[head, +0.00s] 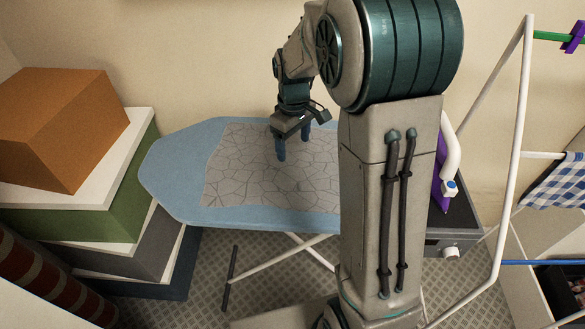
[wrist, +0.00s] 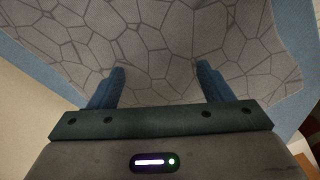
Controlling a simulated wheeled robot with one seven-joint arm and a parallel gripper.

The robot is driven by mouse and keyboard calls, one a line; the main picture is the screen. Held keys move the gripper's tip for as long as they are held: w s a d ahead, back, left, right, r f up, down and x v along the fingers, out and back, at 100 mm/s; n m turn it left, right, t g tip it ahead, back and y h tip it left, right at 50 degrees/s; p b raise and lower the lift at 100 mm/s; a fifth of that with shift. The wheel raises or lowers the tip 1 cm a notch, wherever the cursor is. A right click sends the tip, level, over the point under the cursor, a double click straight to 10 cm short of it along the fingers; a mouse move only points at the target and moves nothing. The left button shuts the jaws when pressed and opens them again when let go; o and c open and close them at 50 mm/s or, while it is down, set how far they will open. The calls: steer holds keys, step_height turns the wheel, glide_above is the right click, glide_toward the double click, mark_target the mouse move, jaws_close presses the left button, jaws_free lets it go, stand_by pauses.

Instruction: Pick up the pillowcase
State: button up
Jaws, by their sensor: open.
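The pillowcase (head: 240,170) is grey with a dark crackle pattern. It lies flat on the blue ironing board (head: 175,170) in the head view, and my arm's column hides its right part. In the wrist view the pillowcase (wrist: 160,50) fills most of the upper picture, with blue board at its edges. My gripper (head: 294,150) is over the pillowcase, pointing down. Its two fingers are apart with nothing between them in the wrist view (wrist: 160,85). I cannot tell whether the fingertips touch the cloth.
Stacked boxes stand left of the board, an orange box (head: 65,125) on top. A white drying rack (head: 520,130) with a blue checked cloth (head: 557,185) stands at the right. The wall is close behind the board.

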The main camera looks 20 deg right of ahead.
steer(key=shift+f+b, duration=1.05)
steer(key=shift+f, duration=1.05)
steer(key=shift+f, duration=0.15)
jaws_close()
step_height(320, 180, up, 12)
steer(key=p, duration=0.9)
step_height(320, 180, up, 18)
steer(key=p, duration=1.2)
glide_above(293, 162)
